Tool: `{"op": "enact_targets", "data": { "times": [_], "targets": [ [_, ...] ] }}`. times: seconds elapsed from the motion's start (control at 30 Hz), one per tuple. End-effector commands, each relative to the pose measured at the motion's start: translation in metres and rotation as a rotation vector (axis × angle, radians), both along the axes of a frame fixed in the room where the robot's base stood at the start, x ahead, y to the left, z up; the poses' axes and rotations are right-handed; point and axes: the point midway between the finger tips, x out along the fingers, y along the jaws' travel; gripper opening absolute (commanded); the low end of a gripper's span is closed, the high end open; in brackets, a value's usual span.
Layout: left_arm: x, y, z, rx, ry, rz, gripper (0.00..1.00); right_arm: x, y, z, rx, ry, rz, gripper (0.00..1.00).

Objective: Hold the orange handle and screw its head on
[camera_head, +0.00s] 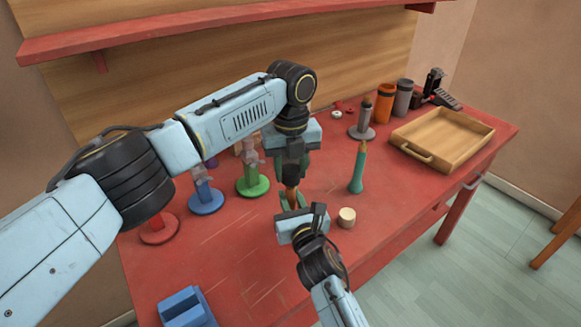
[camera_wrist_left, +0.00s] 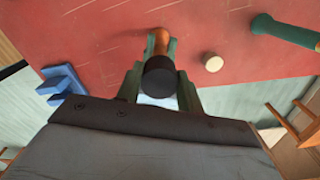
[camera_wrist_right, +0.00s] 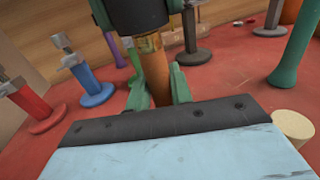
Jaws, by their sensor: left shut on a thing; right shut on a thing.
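The orange handle (camera_wrist_right: 160,85) stands roughly upright, with a brass-coloured collar (camera_wrist_right: 149,43) at its top. My right gripper (camera_head: 293,200) is shut on the handle from the front. The black cylindrical head (camera_wrist_left: 160,75) sits directly above the handle, in line with it; it also shows in the head view (camera_head: 291,173). My left gripper (camera_head: 291,165) comes from above and is shut on the head. In the right wrist view the head's lower end meets the brass collar. I cannot tell how far the thread is engaged.
A pale cork-like cylinder (camera_head: 347,217) and a teal handle (camera_head: 357,170) stand close on the right. Green (camera_head: 252,182), blue (camera_head: 206,200) and red (camera_head: 158,230) stands are on the left. A wooden tray (camera_head: 445,135) is at the right; a blue block (camera_head: 186,308) is front left.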

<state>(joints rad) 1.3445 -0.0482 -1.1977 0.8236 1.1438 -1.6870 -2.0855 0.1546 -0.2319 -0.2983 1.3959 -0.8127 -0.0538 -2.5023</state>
Motion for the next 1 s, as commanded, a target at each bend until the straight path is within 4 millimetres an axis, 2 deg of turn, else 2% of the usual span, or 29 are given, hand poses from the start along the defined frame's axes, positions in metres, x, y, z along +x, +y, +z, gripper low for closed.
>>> {"op": "enact_targets", "data": {
  "times": [0.2, 0.4, 0.53, 0.83, 0.87, 1.0],
  "targets": [
    [0.0001, -0.0008, 0.0002, -0.001, 0.000, -0.411, 0.15, -0.0002, -0.0001, -0.0007, 0.000, 0.001, 0.000, 0.00],
    [0.0000, -0.0013, 0.0001, 0.000, -0.001, -0.695, 0.15, -0.0002, -0.0002, -0.0007, -0.001, 0.002, 0.000, 0.00],
    [0.0001, -0.0014, 0.0002, 0.000, -0.001, -0.769, 0.15, -0.0002, -0.0002, -0.0008, -0.001, 0.002, 0.000, 0.00],
    [0.0002, -0.0014, 0.0003, 0.000, -0.002, -0.777, 0.15, -0.0002, -0.0002, -0.0008, -0.001, 0.002, 0.000, 0.00],
    [0.0002, -0.0014, 0.0003, 0.000, -0.002, -0.777, 0.41, -0.0002, -0.0002, -0.0008, -0.001, 0.002, 0.000, 0.00],
    [0.0001, -0.0013, 0.0002, 0.000, -0.001, -0.776, 0.59, -0.0002, -0.0002, -0.0008, -0.001, 0.002, 0.000, 0.00]
  ]
}}
